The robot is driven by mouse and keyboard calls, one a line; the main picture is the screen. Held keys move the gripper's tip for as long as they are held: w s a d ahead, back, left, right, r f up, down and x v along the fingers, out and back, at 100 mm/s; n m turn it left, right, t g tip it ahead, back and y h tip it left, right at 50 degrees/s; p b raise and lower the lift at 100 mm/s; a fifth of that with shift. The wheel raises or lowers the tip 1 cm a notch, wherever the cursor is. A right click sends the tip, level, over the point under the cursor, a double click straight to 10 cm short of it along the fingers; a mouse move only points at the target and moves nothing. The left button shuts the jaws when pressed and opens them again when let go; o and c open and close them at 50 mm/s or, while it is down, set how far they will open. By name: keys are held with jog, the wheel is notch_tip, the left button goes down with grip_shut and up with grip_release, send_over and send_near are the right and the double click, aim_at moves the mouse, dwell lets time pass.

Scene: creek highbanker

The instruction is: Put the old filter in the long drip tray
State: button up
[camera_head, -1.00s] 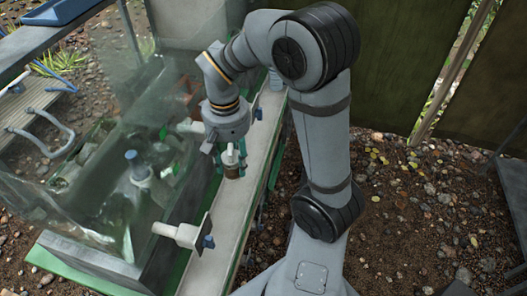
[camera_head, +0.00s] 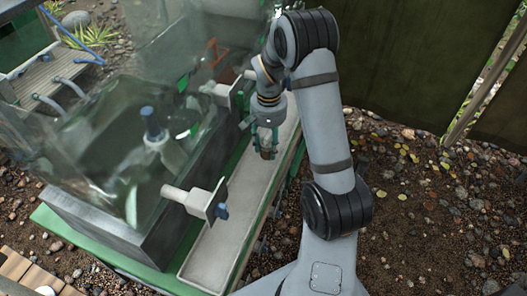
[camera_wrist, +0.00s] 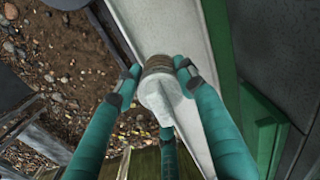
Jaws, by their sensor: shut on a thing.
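The old filter is a small cylinder with a brown ribbed end (camera_wrist: 157,64) and a pale white body. It shows as a small brown piece in the head view (camera_head: 267,154). My gripper (camera_head: 265,141), with teal fingers, is shut on it and points down. In the wrist view my fingertips (camera_wrist: 158,72) close around the filter's brown end. The long drip tray (camera_head: 226,232) is a narrow, pale, shallow trough beside the glass tank. The filter is over the tray's far half, and the tray (camera_wrist: 152,22) passes behind it in the wrist view. Its exact height cannot be told.
A glass tank (camera_head: 95,150) stands left of the tray. A white pipe with a square plate and blue knob (camera_head: 205,202) juts over the tray's near part; another (camera_head: 222,90) stands farther back. The tray's near end is empty. Gravel ground lies to the right.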

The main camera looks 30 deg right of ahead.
aim_at(262, 155)
jog(key=shift+w+a+f, duration=0.5)
jog(key=shift+w+a, duration=0.1)
jog(key=shift+w, duration=0.05)
jog(key=shift+f, duration=2.05)
jog(key=shift+f, duration=0.2)
jog(key=o, duration=1.2)
jog(key=shift+r, duration=0.1)
notch_tip(262, 155, up, 12)
jog(key=shift+r+p, duration=0.15)
jog(key=shift+p, duration=0.35)
